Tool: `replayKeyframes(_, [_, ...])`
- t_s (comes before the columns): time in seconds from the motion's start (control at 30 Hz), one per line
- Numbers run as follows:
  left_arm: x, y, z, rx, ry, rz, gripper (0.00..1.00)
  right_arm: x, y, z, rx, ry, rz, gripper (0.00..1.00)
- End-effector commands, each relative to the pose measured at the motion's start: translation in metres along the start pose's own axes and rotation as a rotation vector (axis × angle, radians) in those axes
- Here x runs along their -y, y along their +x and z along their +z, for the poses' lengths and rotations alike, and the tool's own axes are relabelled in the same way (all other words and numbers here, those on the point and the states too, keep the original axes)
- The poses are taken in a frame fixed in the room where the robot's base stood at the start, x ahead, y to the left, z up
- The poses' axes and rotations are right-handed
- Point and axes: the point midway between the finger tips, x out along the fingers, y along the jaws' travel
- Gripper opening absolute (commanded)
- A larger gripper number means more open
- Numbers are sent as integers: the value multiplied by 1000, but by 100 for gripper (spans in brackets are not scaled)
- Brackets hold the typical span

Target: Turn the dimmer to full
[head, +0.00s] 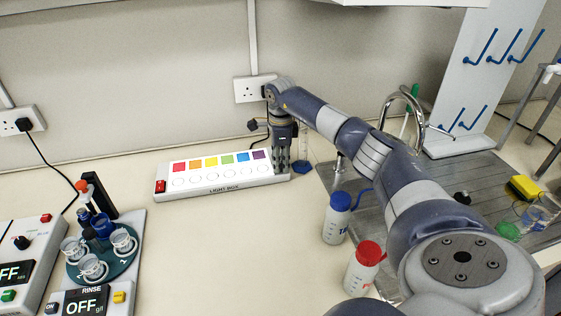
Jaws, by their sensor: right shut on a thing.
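The white light box (225,187) lies on the bench near the wall, with a row of coloured squares lit along its top and a red switch (160,186) at its left end. My right gripper (282,166) points down at the right end of the box. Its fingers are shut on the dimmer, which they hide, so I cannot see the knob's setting. My left gripper is not in view.
Bottles with a blue cap (337,218) and a red cap (362,268) stand below my right arm. A metal sink area with a tap (400,97) is at right. A rinse unit (85,300) and round cup holder (104,262) are at left. The bench's front middle is clear.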

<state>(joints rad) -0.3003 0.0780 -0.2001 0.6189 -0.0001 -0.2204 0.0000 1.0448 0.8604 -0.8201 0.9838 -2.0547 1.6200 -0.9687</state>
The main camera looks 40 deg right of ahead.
Motion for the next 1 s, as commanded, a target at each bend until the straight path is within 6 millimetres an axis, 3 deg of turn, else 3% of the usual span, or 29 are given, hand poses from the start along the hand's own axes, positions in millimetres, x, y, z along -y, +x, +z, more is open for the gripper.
replayKeyframes(1.0, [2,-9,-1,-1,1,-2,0,2,-2,1,-20,634,-3,0])
